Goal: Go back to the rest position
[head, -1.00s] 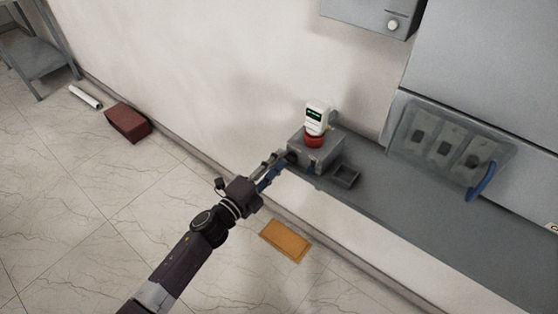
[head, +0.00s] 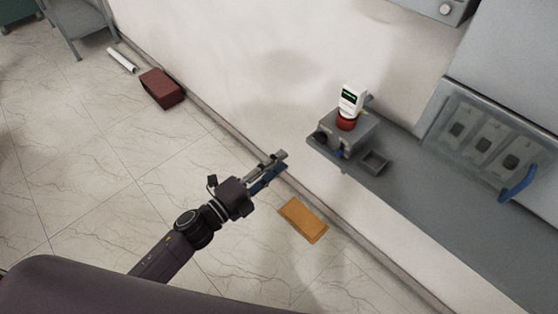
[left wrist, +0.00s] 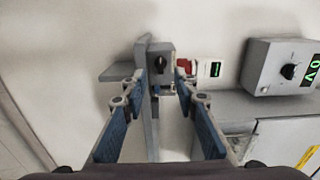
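My left gripper (head: 274,168) is in the middle of the head view, over the floor and clear of the shelf. In the left wrist view its two blue fingers (left wrist: 160,92) stand apart with nothing between them, so it is open and empty. Beyond the fingers is a grey box (head: 347,132) with a dark knob, which also shows in the left wrist view (left wrist: 160,66). My right gripper is not in view.
The grey shelf (head: 420,205) runs along the wall, with a small open tray (head: 374,161) and a panel with a blue handle (head: 517,184). An orange mat (head: 303,220), a dark red box (head: 162,88) and a white tube (head: 122,60) lie on the floor.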

